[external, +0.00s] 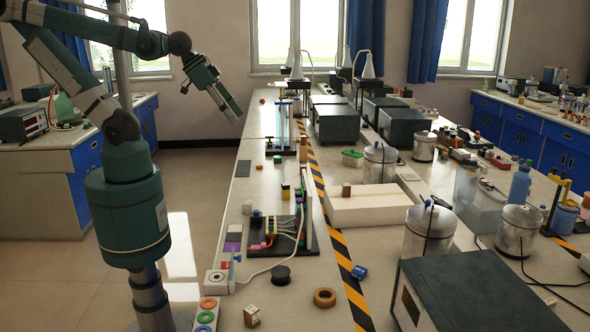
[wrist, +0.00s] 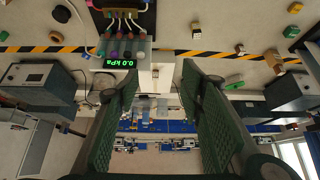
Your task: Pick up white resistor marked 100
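I cannot read a 100 marking on any part, so I cannot tell which one is the white resistor. A small cream block with dark marks (external: 252,316) sits at the near end of the bench, left of a brown ring. Another small pale block (external: 247,207) stands farther back, near the bench's left edge. My gripper (external: 236,112) is raised at the upper left, pointing down and right, well above the bench. In the wrist view my gripper (wrist: 160,76) has its two green padded fingers wide apart with nothing held between them.
A wired board (external: 276,235) stands on the near bench, beside a black round piece (external: 281,275) and the brown ring (external: 325,298). A white box (external: 368,205), metal cans and dark instrument boxes crowd the right.

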